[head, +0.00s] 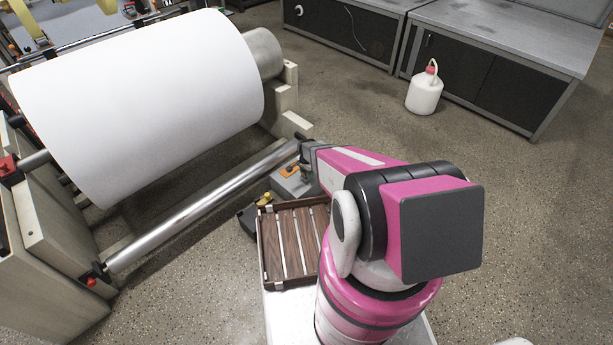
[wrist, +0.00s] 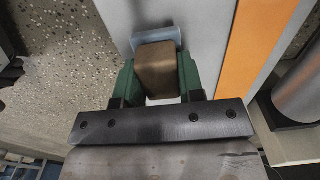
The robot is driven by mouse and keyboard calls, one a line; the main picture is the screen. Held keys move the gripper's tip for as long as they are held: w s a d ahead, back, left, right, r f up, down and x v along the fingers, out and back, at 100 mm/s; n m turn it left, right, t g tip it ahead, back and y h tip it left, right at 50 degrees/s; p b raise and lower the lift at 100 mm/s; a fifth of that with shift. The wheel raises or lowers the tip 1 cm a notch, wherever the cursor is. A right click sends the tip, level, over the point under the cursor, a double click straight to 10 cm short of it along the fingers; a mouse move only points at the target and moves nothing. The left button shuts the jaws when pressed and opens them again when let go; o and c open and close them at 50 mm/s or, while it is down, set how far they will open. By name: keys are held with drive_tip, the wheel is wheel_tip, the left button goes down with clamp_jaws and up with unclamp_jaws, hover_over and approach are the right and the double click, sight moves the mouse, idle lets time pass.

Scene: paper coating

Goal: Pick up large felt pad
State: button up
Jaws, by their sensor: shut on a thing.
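In the wrist view my gripper (wrist: 157,78) is shut, with its two green fingers against the sides of a brown, block-shaped pad (wrist: 156,62), which looks like the large felt pad. Its far end is next to a bluish holder-like piece (wrist: 156,37); I cannot tell whether the two touch. A grey surface (wrist: 205,40) lies beyond the fingers. In the head view my arm reaches left toward the metal roller, and the fingers and pad are hidden or too small to make out.
A brown slatted tray (head: 264,250) stands beside my arm. A long metal roller (head: 205,205) and a big white paper roll (head: 140,95) are at left. An orange strip (wrist: 255,50) runs along the grey surface. A white jug (head: 424,95) stands on open floor.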

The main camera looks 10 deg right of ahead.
drive_tip(key=shift+s+r, duration=0.1)
drive_tip(key=shift+r, duration=0.85)
drive_tip(key=a+r, duration=0.6)
drive_tip(key=a, duration=0.5)
drive_tip(key=shift+w+a+r, duration=0.3)
drive_tip(key=shift+a+r, duration=0.05)
drive_tip(key=shift+r, duration=0.05)
drive_tip(key=shift+o, duration=0.5)
